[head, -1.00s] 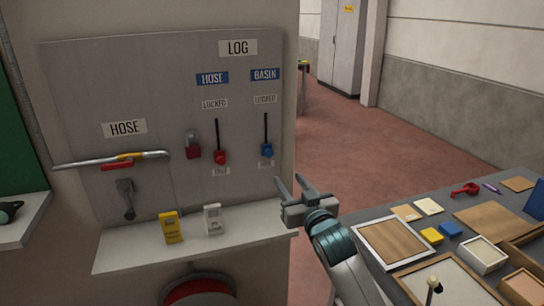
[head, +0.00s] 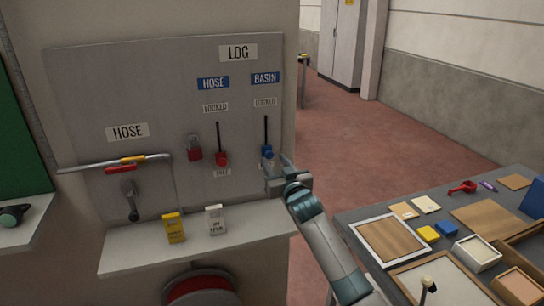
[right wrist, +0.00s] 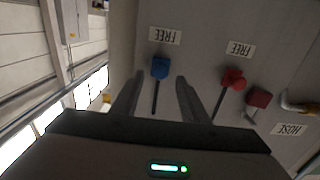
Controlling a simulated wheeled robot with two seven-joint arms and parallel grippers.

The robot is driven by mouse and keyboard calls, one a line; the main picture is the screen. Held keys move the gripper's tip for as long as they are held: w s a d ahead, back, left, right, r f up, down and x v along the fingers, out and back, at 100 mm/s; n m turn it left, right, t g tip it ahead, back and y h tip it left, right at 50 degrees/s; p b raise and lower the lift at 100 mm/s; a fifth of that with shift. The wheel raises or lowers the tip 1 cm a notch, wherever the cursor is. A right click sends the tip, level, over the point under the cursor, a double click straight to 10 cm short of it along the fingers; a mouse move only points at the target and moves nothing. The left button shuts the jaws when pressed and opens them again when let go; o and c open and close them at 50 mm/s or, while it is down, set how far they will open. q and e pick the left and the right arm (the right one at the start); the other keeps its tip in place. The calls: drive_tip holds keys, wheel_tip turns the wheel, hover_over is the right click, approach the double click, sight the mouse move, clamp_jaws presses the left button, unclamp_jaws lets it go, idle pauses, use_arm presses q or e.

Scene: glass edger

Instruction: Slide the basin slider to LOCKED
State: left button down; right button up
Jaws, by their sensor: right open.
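The blue basin slider (head: 267,152) sits at the lower end of its dark vertical track on the grey panel, under the BASIN label (head: 265,78) and the upper LOCKED label (head: 265,102). In the right wrist view the blue slider (right wrist: 160,67) is near a FREE label (right wrist: 164,36). My right gripper (head: 275,164) is open at the panel, just below the blue slider. In the right wrist view its two fingers (right wrist: 157,95) point toward the slider, which shows beyond and between their tips. Whether they touch is unclear. My left gripper is out of view.
The red hose slider (head: 222,159) and a red padlock (head: 194,150) are to the left on the panel. A cluttered table (head: 365,213) stands at right.

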sight(268, 153)
drive_tip(key=shift+x, duration=1.45)
clamp_jaws()
